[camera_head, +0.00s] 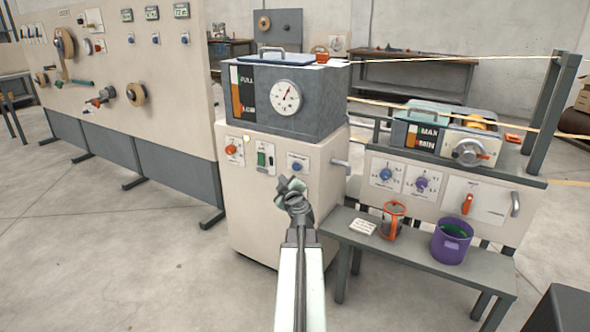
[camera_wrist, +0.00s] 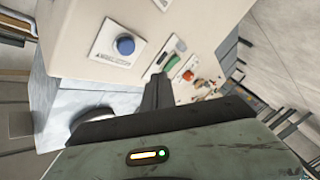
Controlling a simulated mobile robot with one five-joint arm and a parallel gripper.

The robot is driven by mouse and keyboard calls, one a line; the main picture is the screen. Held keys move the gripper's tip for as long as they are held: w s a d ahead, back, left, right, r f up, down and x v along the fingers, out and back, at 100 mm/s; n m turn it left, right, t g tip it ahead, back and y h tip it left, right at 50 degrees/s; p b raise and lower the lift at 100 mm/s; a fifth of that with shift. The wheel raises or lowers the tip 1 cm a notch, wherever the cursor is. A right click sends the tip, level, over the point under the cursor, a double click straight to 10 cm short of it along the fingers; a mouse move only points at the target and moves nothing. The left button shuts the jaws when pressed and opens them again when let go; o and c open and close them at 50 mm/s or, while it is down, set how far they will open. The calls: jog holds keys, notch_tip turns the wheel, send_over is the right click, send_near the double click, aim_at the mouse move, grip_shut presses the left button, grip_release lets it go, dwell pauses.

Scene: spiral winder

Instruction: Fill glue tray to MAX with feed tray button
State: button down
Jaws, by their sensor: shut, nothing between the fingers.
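A blue button (camera_head: 297,167) sits on a white plate on the front of the cream cabinet, its label too small to read. It also shows in the wrist view (camera_wrist: 125,46), up and left of the fingers. My gripper (camera_head: 291,184) is shut and empty, just in front of and below this button in the head view; contact does not show. The glue tray (camera_head: 413,112) stands on the right unit, with a MAX and MIN gauge (camera_head: 420,138) on its front. The gauge shows orange low beside a dark strip; its exact level is unclear.
A grey tank (camera_head: 320,113) with a dial and FULL/LOW gauge tops the cabinet. A green switch (camera_head: 262,160) and orange knob (camera_head: 231,149) sit left of the button. A bench (camera_head: 400,248) holds an orange strainer (camera_head: 393,220) and purple bucket (camera_head: 451,242).

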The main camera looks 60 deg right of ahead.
aim_at(292, 167)
jog(key=d, duration=0.6)
jog(key=shift+d, duration=0.2)
dwell(1.7)
jog(key=shift+d, duration=0.3)
jog(key=shift+d, duration=0.45)
dwell(4.8)
